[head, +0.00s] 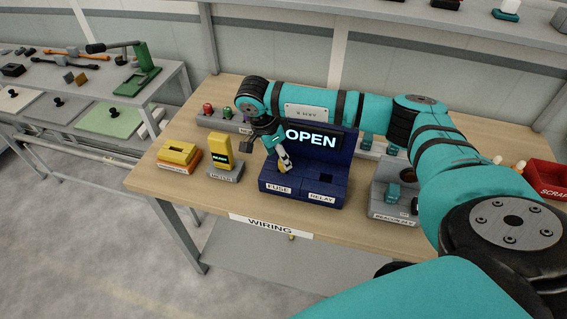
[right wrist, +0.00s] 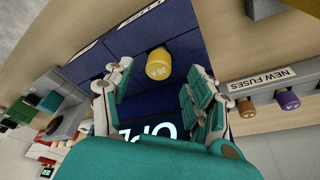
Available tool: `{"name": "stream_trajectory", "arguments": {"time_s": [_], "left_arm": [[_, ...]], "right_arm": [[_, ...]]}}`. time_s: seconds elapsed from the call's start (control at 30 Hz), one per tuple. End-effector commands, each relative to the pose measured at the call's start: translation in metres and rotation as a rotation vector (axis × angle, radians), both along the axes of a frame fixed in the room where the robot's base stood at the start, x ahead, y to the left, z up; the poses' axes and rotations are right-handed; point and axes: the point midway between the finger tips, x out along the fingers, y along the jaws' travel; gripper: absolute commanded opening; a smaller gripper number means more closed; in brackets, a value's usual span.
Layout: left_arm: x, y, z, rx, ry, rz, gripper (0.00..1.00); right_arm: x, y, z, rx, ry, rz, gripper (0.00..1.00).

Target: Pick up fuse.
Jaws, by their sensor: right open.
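A yellow cylindrical fuse (right wrist: 159,64), its end marked like "20 A", stands in the blue panel unit (right wrist: 180,25) in the right wrist view. In the head view the blue unit (head: 318,190) has a FUSE block and a RELAY block below a display reading "OPEN". My right gripper (head: 284,162) is over the FUSE block. In the right wrist view its open fingers (right wrist: 160,75) are on both sides of the fuse, with gaps visible on each side. The fuse is mostly hidden by the gripper in the head view. My left gripper is not in view.
A "NEW FUSES" rack (right wrist: 262,92) with coloured fuses is close beside the unit. A yellow meter (head: 219,150) and a yellow-orange block (head: 179,155) stand left of it. A red scrap bin (head: 548,180) is farther right.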

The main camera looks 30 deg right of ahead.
Motion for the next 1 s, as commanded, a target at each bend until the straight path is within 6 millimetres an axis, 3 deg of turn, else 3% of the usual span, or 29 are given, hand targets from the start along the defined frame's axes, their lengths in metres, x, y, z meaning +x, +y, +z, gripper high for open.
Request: {"name": "stream_trajectory", "arguments": {"time_s": [0.07, 0.23, 0.47, 0.9, 1.0], "left_arm": [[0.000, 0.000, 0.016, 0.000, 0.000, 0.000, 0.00], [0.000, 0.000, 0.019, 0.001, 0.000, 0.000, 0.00], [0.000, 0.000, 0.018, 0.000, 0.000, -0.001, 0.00], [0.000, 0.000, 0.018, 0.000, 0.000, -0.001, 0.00], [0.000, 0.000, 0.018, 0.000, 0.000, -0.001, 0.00]], "right_arm": [[-0.003, -0.004, -0.006, -0.001, 0.006, -0.002, 0.57], [-0.002, -0.008, -0.027, 0.001, 0.002, -0.001, 0.57], [-0.001, -0.008, -0.031, 0.001, 0.000, 0.000, 0.57], [-0.001, -0.008, -0.030, 0.001, 0.000, 0.000, 0.02], [-0.001, -0.009, -0.030, 0.001, 0.000, 0.000, 0.00]]}}
